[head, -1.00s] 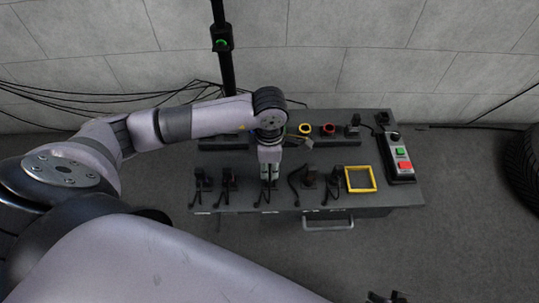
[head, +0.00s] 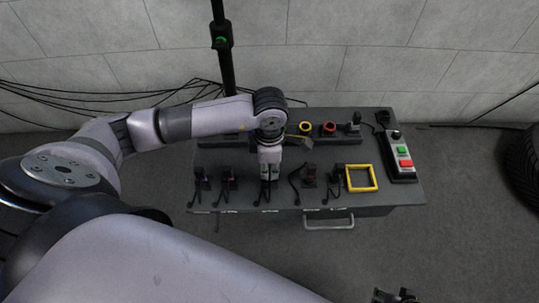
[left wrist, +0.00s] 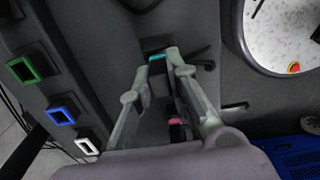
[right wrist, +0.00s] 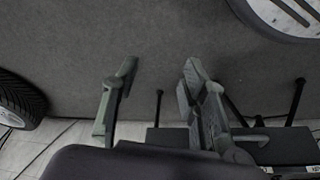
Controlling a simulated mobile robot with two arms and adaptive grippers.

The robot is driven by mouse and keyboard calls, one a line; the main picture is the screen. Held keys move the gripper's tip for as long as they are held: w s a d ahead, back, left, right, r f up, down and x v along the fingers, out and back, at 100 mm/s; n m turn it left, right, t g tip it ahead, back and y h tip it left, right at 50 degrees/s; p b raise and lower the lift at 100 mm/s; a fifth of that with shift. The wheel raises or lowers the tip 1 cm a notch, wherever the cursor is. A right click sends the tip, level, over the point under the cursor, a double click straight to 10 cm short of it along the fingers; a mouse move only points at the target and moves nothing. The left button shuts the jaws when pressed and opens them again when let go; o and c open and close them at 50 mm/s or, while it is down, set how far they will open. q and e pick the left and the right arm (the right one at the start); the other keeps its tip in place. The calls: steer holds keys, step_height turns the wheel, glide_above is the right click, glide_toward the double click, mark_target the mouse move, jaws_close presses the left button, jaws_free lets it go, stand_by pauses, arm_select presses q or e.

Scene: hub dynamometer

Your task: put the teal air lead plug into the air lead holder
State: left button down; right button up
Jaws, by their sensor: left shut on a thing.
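The teal air lead plug (left wrist: 157,59) shows between the fingertips of my left gripper (left wrist: 164,58) in the left wrist view. The gripper is shut on it, and the fingers cover its sides. In the head view my left gripper (head: 269,177) points down at the front row of the grey bench; the plug is not clear there. I cannot tell which fitting is the air lead holder. My right gripper (right wrist: 158,73) is open and empty, away from the bench top; a bit of it shows at the head view's bottom edge (head: 396,296).
Green (left wrist: 32,68), blue (left wrist: 62,115) and white (left wrist: 87,146) framed sockets line a rail. Yellow (head: 305,128) and red (head: 329,129) rings stand behind. Black plugs with leads (head: 310,177) flank my left gripper. A yellow frame (head: 361,178) and button box (head: 401,158) lie right.

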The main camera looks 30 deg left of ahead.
arm_select(q)
steer(key=shift+f, duration=0.25)
steer(key=c, duration=1.5)
jaws_free()
steer(key=shift+o, duration=0.2)
arm_select(e)
steer(key=shift+v, duration=0.8)
steer(key=shift+w+r, duration=0.15)
steer(key=shift+w, duration=0.05)
arm_select(q)
step_height(320, 180, up, 12)
arm_select(e)
steer(key=shift+s, duration=0.15)
